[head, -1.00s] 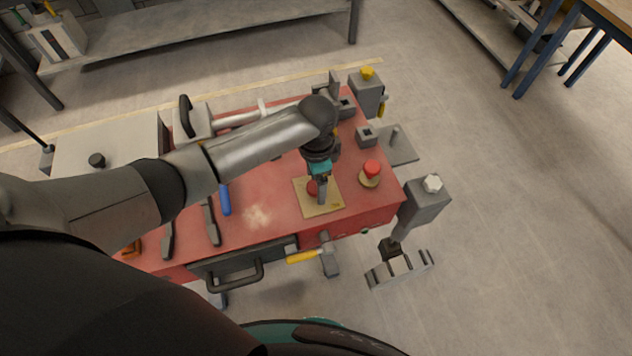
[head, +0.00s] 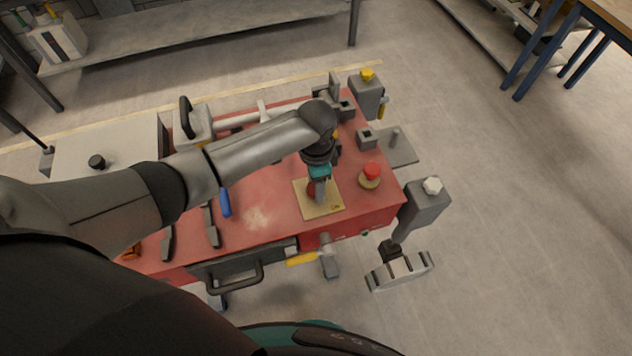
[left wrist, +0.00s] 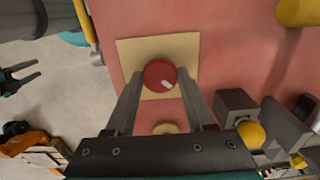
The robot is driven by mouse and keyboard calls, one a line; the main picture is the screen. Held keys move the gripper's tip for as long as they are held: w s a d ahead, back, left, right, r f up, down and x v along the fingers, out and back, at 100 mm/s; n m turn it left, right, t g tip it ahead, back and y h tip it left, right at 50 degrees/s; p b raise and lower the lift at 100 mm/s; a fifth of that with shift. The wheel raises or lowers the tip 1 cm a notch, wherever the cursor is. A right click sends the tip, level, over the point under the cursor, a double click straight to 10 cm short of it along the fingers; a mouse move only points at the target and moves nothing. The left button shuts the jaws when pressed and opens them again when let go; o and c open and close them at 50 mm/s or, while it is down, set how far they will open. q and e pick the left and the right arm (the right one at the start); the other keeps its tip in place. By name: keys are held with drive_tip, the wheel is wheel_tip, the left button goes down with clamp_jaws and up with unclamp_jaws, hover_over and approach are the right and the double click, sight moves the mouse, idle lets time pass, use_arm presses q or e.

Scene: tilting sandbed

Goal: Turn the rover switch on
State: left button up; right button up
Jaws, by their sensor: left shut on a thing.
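The rover switch looks like a round red knob (left wrist: 160,74) with a white mark pointing to the lower right. It sits on a tan plate (left wrist: 128,48) on the red deck. My left gripper (left wrist: 160,82) is shut on the knob, one finger on each side. In the head view the same gripper (head: 319,194) points down over the tan plate (head: 332,206), and the red knob (head: 311,190) is partly hidden behind it. My right gripper (left wrist: 20,75) shows small at the left edge of the left wrist view, its fingers apart and empty.
A red push button (head: 372,170) stands right of the plate. Grey posts carry a yellow knob (head: 367,73) and a white knob (head: 432,184). A blue handle (head: 225,200) lies left, and a yellow-handled lever (head: 302,257) juts from the front. Open floor lies to the right.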

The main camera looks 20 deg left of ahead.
use_arm(q)
clamp_jaws()
drive_tip(key=shift+r+m+p, duration=0.1)
drive_tip(key=shift+m+p, duration=0.75)
drive_tip(key=shift+m, duration=0.45)
drive_tip(key=m+p, duration=0.1)
drive_tip(key=m, duration=0.1)
drive_tip(key=shift+m, duration=0.3)
drive_tip(key=m, duration=0.2)
drive_tip(key=shift+m+p, duration=0.3)
drive_tip(key=shift+m, duration=0.1)
drive_tip(key=m, duration=0.9)
drive_tip(key=shift+m, duration=0.4)
